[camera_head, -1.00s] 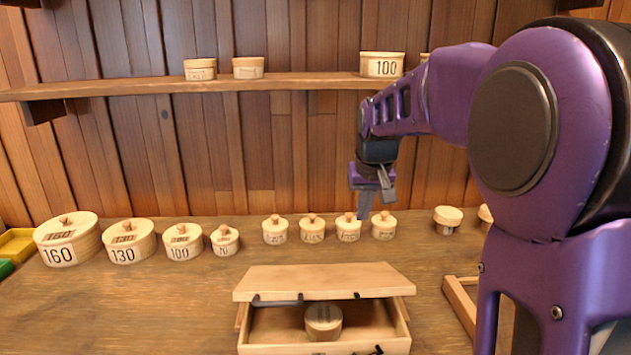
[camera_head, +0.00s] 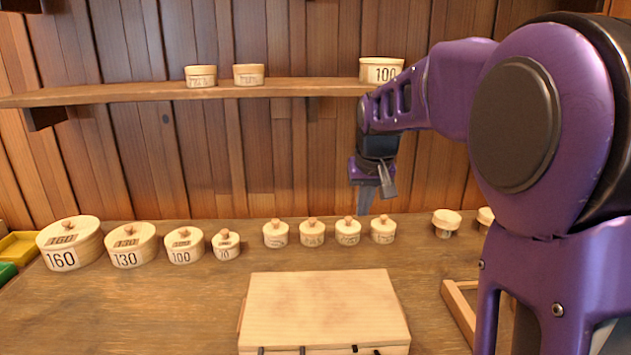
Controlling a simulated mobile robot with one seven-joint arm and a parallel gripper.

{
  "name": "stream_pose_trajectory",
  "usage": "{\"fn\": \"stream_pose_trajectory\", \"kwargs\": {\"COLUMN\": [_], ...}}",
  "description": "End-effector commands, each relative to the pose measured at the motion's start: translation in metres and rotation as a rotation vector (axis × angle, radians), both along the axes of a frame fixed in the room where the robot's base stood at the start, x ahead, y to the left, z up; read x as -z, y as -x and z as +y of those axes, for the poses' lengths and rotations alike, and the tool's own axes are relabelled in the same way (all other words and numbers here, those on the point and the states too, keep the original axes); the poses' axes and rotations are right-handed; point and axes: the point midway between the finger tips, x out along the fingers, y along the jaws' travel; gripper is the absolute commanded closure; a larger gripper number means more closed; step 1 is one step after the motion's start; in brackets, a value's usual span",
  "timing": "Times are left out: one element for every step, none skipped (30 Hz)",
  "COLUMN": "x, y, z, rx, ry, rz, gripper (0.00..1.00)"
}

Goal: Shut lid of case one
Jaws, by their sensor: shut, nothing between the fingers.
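The wooden case (camera_head: 325,350) stands at the front middle of the table. Its lid (camera_head: 325,305) lies flat over the top, and the inside is hidden. Dark metal fittings show along the case's front edge at the bottom of the view. My gripper (camera_head: 375,202) is shut and empty. It hangs in the air behind the case, above the back row of small lidded boxes and well clear of the lid.
Numbered round boxes (camera_head: 71,243) and small knobbed boxes (camera_head: 312,233) line the table's back. A wooden frame (camera_head: 459,307) lies right of the case. A shelf (camera_head: 190,92) holds more boxes. Yellow (camera_head: 18,245) and green (camera_head: 6,272) bins sit far left. Table left of the case is clear.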

Motion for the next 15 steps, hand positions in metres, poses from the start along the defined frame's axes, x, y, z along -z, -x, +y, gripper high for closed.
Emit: {"fn": "stream_pose_trajectory", "kwargs": {"x": [-0.008,-0.011,-0.014,-0.016,-0.019,-0.022,-0.024,-0.026,-0.030,-0.032,-0.034,-0.038,-0.040,-0.042,-0.046], "y": [0.000,0.000,0.000,0.000,0.000,0.000,0.000,0.000,0.000,0.000,0.000,0.000,0.000,0.000,0.000], "z": [0.000,0.000,0.000,0.000,0.000,0.000,0.000,0.000,0.000,0.000,0.000,0.000,0.000,0.000,0.000], "rx": [0.000,0.000,0.000,0.000,0.000,0.000,0.000,0.000,0.000,0.000,0.000,0.000,0.000,0.000,0.000], "ry": [0.000,0.000,0.000,0.000,0.000,0.000,0.000,0.000,0.000,0.000,0.000,0.000,0.000,0.000,0.000], "rz": [0.000,0.000,0.000,0.000,0.000,0.000,0.000,0.001,0.001,0.001,0.001,0.001,0.001,0.001,0.001], "gripper": [1.00,1.00,1.00,1.00,1.00,1.00,1.00,1.00,1.00,1.00,1.00,1.00,1.00,1.00,1.00]}}
